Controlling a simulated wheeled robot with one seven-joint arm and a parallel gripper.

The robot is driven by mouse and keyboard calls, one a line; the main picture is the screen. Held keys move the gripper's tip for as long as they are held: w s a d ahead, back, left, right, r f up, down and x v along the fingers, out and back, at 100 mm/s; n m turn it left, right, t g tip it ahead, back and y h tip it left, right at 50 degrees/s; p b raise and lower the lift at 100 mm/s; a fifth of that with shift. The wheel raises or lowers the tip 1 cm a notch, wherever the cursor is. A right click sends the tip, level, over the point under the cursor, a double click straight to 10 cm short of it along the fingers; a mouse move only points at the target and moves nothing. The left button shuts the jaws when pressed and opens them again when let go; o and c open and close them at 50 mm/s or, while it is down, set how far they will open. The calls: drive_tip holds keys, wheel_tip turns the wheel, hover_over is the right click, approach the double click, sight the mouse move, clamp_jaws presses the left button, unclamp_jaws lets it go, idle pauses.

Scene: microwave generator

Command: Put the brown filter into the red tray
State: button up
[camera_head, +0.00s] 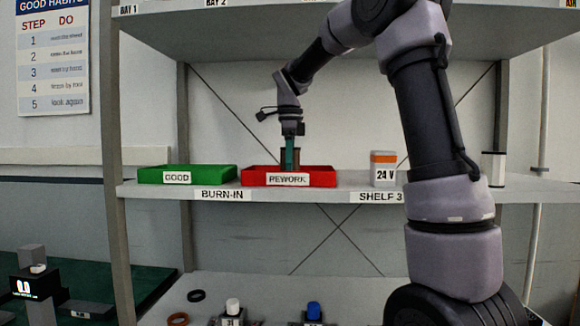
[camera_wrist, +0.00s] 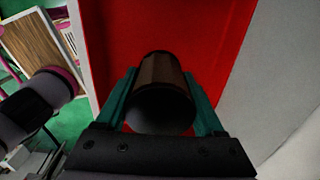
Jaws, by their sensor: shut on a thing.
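The red tray (camera_head: 318,178), labelled REWORK, sits on the shelf in the head view, and its red floor (camera_wrist: 118,30) fills much of the wrist view. My gripper (camera_head: 291,160) points down over the tray, its green fingers reaching behind the front wall. In the wrist view my gripper (camera_wrist: 162,100) is shut on the brown filter (camera_wrist: 162,72), a brown cylinder with a dark end, between both fingers. The filter (camera_head: 283,157) is partly hidden by a finger in the head view. I cannot tell whether it touches the tray floor.
A green tray (camera_head: 200,174) labelled GOOD stands left of the red tray. A white and orange 24 V block (camera_head: 384,168) stands to the right on the shelf (camera_head: 340,190). An upper shelf (camera_head: 230,38) hangs above. Rings and small capped parts lie on the lower surface.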

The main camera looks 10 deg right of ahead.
drive_tip(key=o, duration=1.6)
drive_tip(key=shift+f, duration=0.1)
drive_tip(key=shift+c, duration=0.2)
wheel_tip(320, 180, up, 8)
drive_tip(key=shift+f, duration=0.1)
